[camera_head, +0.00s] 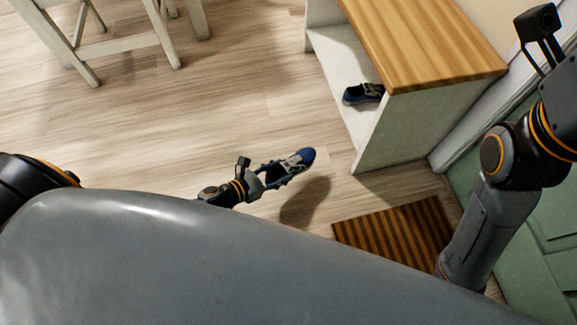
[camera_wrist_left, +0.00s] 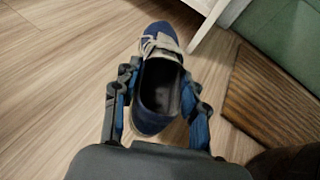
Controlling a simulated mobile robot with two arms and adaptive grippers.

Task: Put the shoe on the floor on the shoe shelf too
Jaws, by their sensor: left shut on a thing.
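A blue shoe with light laces (camera_head: 303,158) is held by my left gripper (camera_head: 268,174), clear of the floor, with its shadow lying below it. In the left wrist view the shoe (camera_wrist_left: 157,85) sits between the two fingers of the left gripper (camera_wrist_left: 158,100), toe pointing away. The white shoe shelf with a wooden top (camera_head: 410,125) stands to the right of the held shoe. A second dark blue shoe (camera_head: 362,94) rests inside it near the front right end. My right arm shows at the right edge, but its gripper is out of view.
A brown striped doormat (camera_head: 395,236) lies in front of the shelf's near end, beside a green door (camera_head: 545,230). White wooden chair legs (camera_head: 120,45) stand at the upper left. The wooden floor between them is clear.

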